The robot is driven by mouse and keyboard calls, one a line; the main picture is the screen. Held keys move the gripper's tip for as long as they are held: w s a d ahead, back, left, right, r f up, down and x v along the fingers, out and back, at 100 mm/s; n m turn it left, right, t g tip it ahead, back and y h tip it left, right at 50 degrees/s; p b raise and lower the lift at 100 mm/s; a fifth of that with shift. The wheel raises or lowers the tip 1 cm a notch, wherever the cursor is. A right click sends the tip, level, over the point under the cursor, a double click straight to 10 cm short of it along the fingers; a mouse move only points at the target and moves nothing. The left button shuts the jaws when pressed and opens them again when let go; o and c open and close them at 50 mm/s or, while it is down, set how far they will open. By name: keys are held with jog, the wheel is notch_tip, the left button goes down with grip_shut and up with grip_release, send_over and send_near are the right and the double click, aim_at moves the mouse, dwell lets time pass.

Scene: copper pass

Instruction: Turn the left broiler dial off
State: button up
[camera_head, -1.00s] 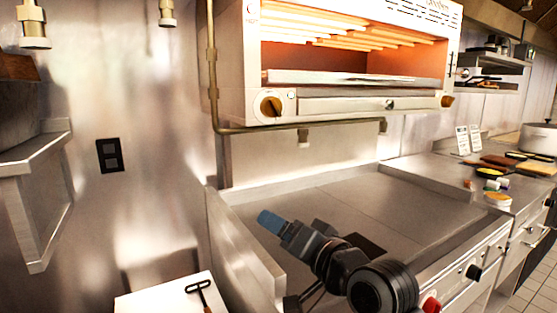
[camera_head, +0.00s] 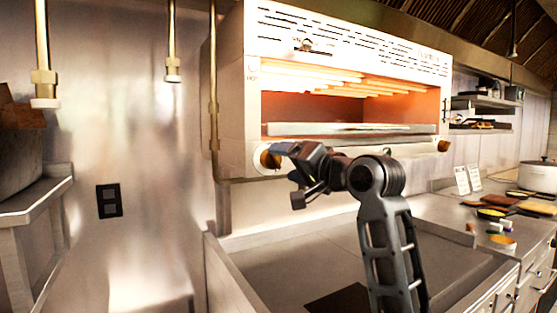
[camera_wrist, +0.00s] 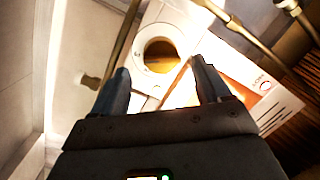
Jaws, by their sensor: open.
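The broiler (camera_head: 350,45) hangs on the wall, its heating elements glowing orange. Its left dial (camera_head: 267,157) is a brass-coloured knob at the lower left front corner, partly covered by my gripper in the head view. The dial (camera_wrist: 160,55) shows in the wrist view on a round pale plate, ahead of and between my fingers. My gripper (camera_head: 283,150) is raised in front of the dial; it also shows in the wrist view (camera_wrist: 160,82). The fingers are open with nothing between them. I cannot tell whether they touch the dial. The right dial (camera_head: 443,146) is at the other end.
A flat steel griddle (camera_head: 290,262) lies below the broiler. A vertical brass pipe (camera_head: 213,90) runs just left of the broiler. A shelf (camera_head: 35,205) is at the far left. Food containers and a pot (camera_head: 538,175) stand on the right counter.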

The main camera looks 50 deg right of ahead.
aim_at(277, 161)
jog(key=shift+w+d, duration=0.2)
jog(key=shift+w, duration=1.65)
jog(key=shift+c, duration=0.4)
jog(key=c, duration=0.9)
